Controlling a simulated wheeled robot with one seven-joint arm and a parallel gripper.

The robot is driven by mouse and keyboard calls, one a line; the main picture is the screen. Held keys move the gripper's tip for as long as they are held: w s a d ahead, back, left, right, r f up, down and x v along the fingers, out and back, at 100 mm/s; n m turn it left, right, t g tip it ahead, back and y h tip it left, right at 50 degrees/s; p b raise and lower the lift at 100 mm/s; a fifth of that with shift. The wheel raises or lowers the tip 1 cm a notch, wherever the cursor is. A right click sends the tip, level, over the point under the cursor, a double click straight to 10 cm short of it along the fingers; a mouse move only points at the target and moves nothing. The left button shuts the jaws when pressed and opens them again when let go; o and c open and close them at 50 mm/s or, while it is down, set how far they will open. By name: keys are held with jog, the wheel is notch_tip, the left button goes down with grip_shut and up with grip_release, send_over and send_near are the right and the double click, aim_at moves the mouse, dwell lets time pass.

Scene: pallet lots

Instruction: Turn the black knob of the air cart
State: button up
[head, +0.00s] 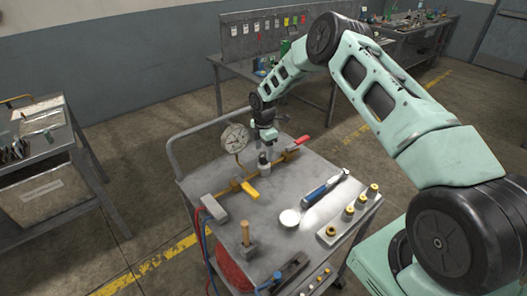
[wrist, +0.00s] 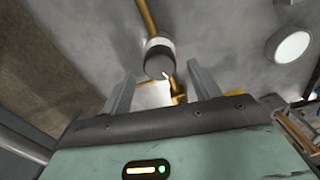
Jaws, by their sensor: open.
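The air cart (head: 205,168) is a grey wheeled table with a brass pipe running across its top. The black knob (wrist: 159,62) is a dark round cap with a white pointer mark on a pale collar, set on the pipe. In the head view it is small and partly hidden under my gripper (head: 266,142). In the wrist view my gripper (wrist: 161,82) is open, with one finger on each side of the picture and the knob beyond and between their tips. Nothing is held. I cannot tell the exact gap to the knob.
On the pipe are a pressure gauge (head: 235,138), a yellow lever (head: 250,190) and a red lever (head: 302,140). A blue-handled tool (head: 325,187), a mallet (head: 247,243) and a block with brass fittings (head: 348,213) lie nearer. A workbench (head: 235,68) stands behind.

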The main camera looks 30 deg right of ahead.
aim_at(263, 155)
jog(key=shift+f+p, duration=0.3)
jog(key=shift+f, duration=1.2)
jog(key=c, duration=1)
jog(key=shift+o, duration=0.2)
jog(key=shift+f+b, duration=0.1)
jog(key=shift+b, duration=0.35)
